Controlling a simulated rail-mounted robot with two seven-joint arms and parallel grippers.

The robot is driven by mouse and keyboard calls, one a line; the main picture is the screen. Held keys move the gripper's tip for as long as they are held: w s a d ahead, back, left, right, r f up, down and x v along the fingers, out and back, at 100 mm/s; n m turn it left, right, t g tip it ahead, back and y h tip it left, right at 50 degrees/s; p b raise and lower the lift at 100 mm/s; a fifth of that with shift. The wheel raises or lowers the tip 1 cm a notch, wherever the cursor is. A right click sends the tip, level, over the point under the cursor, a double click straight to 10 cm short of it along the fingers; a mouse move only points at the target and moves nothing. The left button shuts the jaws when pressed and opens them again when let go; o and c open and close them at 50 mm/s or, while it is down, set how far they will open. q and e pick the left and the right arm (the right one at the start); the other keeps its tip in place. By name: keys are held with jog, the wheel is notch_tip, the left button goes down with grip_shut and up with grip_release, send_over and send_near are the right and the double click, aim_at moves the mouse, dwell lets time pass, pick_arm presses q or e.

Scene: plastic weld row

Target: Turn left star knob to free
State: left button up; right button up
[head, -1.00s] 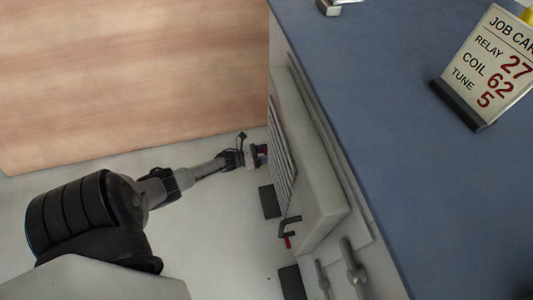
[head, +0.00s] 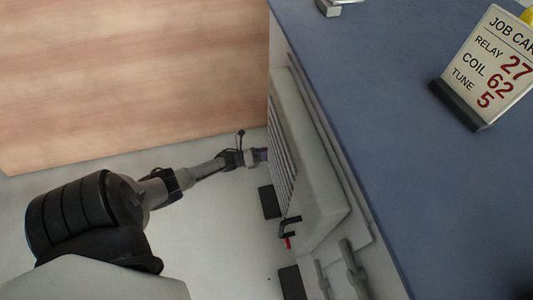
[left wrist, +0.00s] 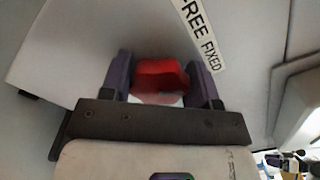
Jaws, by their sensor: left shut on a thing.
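A red star knob (left wrist: 160,75) shows in the left wrist view between the two dark purple fingers of my left gripper (left wrist: 162,82). The fingers are shut on it, one on each side, and hide parts of its edge. A white label (left wrist: 201,35) beside the knob reads "FREE" and "FIXED", its first letter cut off. In the head view my left gripper (head: 262,154) reaches the side of the grey machine (head: 309,190), and the knob is hidden there. My right gripper is in neither view.
A blue worktop (head: 420,170) fills the right side, with a job card (head: 490,68) on it. A dark handle with a red tip (head: 288,242) sticks out below the vent slats. A wooden panel (head: 130,75) stands behind my left arm, and pale floor lies below.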

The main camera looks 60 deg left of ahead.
pick_arm(q)
jog(key=n, duration=0.4)
jog(key=shift+f+n, duration=0.1)
jog(key=shift+n, duration=0.2)
jog(key=n, duration=0.4)
jog(key=shift+a+f+n, duration=0.1)
jog(key=shift+n, duration=0.2)
jog(key=n, duration=0.4)
jog(key=shift+n, duration=0.3)
jog(key=shift+f+n, duration=0.15)
jog(key=shift+n, duration=1.85)
jog(key=o, duration=0.9)
